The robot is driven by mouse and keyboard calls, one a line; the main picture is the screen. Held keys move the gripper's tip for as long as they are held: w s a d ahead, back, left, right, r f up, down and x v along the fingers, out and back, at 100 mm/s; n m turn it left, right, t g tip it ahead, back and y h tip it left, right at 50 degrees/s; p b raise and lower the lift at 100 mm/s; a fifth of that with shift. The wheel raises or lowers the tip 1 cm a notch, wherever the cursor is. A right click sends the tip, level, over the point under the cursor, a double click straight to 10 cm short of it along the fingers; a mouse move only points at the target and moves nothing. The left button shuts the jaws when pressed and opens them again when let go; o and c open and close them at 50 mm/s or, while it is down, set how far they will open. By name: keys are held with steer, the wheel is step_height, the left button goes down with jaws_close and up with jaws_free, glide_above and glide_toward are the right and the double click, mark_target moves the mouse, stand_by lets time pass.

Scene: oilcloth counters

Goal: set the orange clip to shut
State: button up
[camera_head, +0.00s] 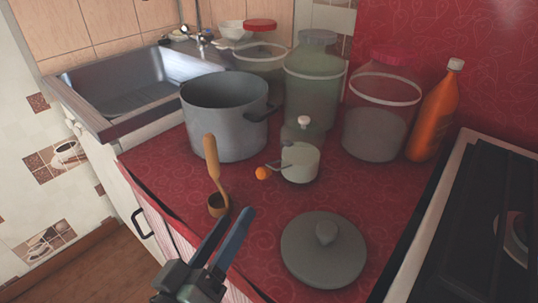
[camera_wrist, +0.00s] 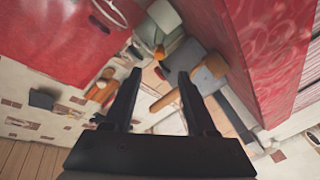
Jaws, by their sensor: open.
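The orange clip (camera_head: 262,173) shows as a small round orange end beside the left side of a small pale pot or jar (camera_head: 300,163). A thin metal loop lies between them. How the clip joins the jar is too small to tell. In the wrist view a small orange spot (camera_wrist: 160,52), likely the clip, shows just beyond my fingertips. My gripper (camera_head: 236,211) is open and empty over the counter's front edge, nearer the camera than the clip and to its lower left. In the wrist view its two dark fingers (camera_wrist: 159,73) stand apart.
A wooden-handled ladle (camera_head: 211,165) stands close to my fingers, left of the clip. A large grey pot (camera_head: 222,120) is behind it. A grey lid (camera_head: 324,250) lies at the front. Large jars (camera_head: 380,115) and an orange bottle (camera_head: 435,112) stand behind. Some red cloth is bare around the lid.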

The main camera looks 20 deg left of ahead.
mark_target(261, 178)
steer(key=w, duration=1.2)
steer(key=shift+w+d, duration=0.15)
steer(key=shift+w, duration=0.05)
steer(key=shift+c, duration=0.2)
jaws_close()
stand_by(0.8)
